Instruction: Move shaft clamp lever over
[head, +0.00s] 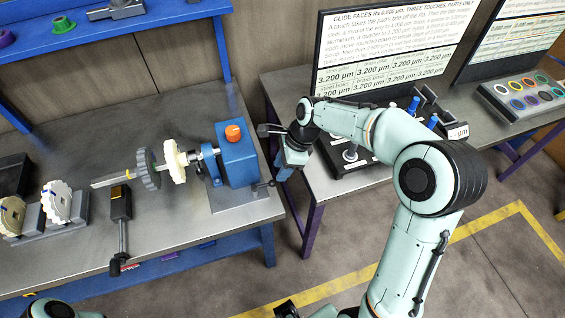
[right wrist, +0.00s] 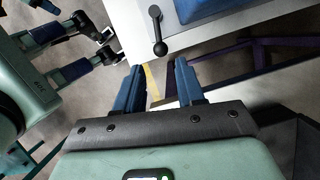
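The shaft clamp lever is a short black lever (head: 262,185) with a ball knob, low at the right side of the blue shaft housing (head: 236,160). In the right wrist view the lever (right wrist: 158,32) lies on the light plate, knob toward me. My right gripper (head: 282,174) hangs just right of the lever, past the bench's right end. Its blue fingers (right wrist: 160,68) are apart with nothing between them, short of the knob.
A toothed grey wheel (head: 149,169) and a cream wheel (head: 174,161) sit on the shaft. A black block with a handle (head: 121,205) stands left. A second table (head: 345,187) with a black fixture and sign is close on the right. Floor shows between the tables.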

